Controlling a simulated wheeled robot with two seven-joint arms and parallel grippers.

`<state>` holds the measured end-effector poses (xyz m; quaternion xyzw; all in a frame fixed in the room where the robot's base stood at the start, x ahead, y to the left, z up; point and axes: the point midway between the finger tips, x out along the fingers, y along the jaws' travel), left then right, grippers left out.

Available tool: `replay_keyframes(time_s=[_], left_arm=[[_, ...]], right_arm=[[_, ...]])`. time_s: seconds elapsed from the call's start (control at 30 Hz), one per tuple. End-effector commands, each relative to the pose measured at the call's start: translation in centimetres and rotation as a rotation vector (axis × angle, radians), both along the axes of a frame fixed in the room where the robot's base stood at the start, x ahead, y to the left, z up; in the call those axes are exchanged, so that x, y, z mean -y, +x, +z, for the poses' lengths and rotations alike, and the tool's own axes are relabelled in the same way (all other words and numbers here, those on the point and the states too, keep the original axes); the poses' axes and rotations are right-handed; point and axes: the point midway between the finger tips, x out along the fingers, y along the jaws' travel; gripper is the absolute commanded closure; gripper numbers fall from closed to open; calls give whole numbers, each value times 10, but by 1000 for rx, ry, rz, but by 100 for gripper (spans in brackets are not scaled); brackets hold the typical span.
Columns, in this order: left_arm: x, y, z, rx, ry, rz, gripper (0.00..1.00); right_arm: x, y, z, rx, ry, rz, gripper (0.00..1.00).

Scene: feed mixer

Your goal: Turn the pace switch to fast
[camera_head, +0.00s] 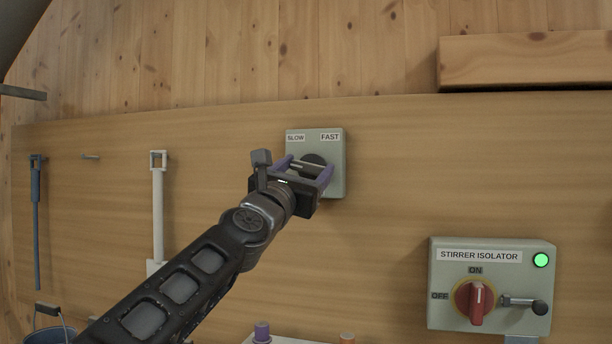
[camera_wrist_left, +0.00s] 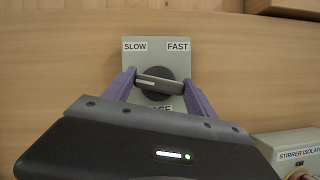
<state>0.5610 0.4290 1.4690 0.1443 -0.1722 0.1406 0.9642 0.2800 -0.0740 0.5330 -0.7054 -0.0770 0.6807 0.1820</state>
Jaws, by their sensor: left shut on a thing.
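The pace switch is a grey-green box (camera_head: 336,182) on the wooden wall panel, labelled SLOW at its upper left and FAST at its upper right. Its round black knob (camera_head: 314,160) has a bar handle, which also shows in the left wrist view (camera_wrist_left: 160,84). There the handle lies nearly level, tilted slightly down to the right. My left gripper (camera_head: 308,168) is shut on the handle, with a purple finger at each end of it. The lower label of the box is partly hidden by the gripper. My right gripper is not in view.
A stirrer isolator box (camera_head: 437,312) with a red knob (camera_head: 477,303), a lever and a lit green lamp (camera_head: 541,260) is mounted at the lower right. Blue (camera_head: 36,200) and white (camera_head: 158,210) tools hang at left. A wooden beam (camera_head: 530,60) juts out at upper right.

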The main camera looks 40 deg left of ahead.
Motion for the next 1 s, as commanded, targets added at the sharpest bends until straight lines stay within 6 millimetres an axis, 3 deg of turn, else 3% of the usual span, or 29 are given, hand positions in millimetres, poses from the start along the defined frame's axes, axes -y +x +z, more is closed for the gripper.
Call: replay_keyframes(time_s=[0.17,0.43,1.0], left_arm=[[-1,0,-2,-50,143,2,75],[-1,0,1,-136,386,0,75],[-1,0,5,-315,899,-2,75]], right_arm=[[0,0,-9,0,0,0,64],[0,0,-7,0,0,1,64],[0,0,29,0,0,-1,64]])
